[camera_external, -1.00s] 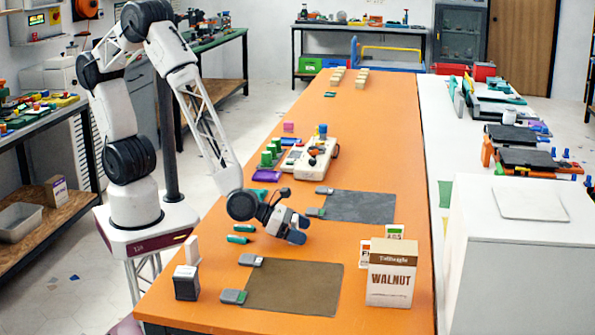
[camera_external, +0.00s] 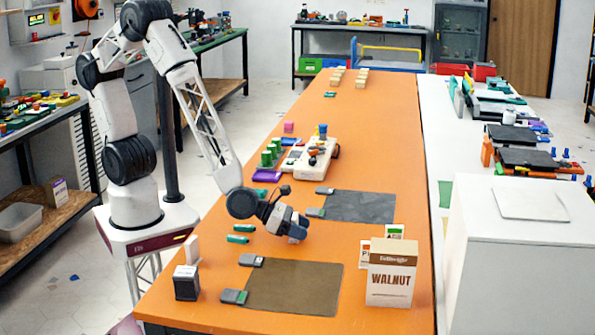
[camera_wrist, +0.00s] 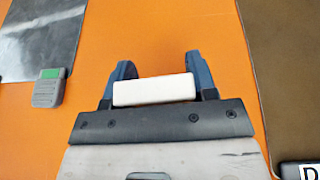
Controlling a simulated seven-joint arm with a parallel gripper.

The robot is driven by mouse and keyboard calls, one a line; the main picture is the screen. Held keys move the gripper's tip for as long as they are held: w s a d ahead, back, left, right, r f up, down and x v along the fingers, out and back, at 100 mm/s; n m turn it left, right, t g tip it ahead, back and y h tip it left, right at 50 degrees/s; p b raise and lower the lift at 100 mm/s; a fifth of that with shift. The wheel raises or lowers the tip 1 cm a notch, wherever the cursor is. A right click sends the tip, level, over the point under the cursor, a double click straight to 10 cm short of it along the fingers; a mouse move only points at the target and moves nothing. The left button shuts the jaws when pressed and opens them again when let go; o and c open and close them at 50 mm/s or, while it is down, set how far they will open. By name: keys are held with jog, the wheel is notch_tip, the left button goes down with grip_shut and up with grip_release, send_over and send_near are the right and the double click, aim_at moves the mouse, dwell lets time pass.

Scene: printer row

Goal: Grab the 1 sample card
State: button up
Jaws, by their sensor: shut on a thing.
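My gripper (camera_external: 298,231) is low over the orange table, between the grey mat and the brown mat. In the wrist view its two blue fingers (camera_wrist: 159,76) are shut on a plain white slab, the sample card (camera_wrist: 153,90), seen from its top edge. No label shows on it from this side. In the external view the gripper hides the card. I cannot tell whether its lower edge touches the table.
A grey mat (camera_external: 362,207) and a brown mat (camera_external: 295,287) lie either side of my gripper, with small grey-green pieces at their edges. A WALNUT box (camera_external: 390,277) stands at right with white cards behind it. A dark box (camera_external: 186,284) stands at front left.

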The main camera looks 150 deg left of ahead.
jog(key=shift+r, duration=0.4)
notch_tip(320, 180, up, 2)
jog(key=shift+r, duration=0.1)
jog(key=s+d, duration=0.2)
jog(key=s, duration=0.2)
jog(key=s+d+r, duration=0.1)
jog(key=s+d, duration=0.1)
jog(key=s, duration=0.3)
jog(key=s+d, duration=0.3)
jog(key=s, duration=0.2)
jog(key=shift+s+r, duration=0.15)
jog(key=shift+s, duration=0.1)
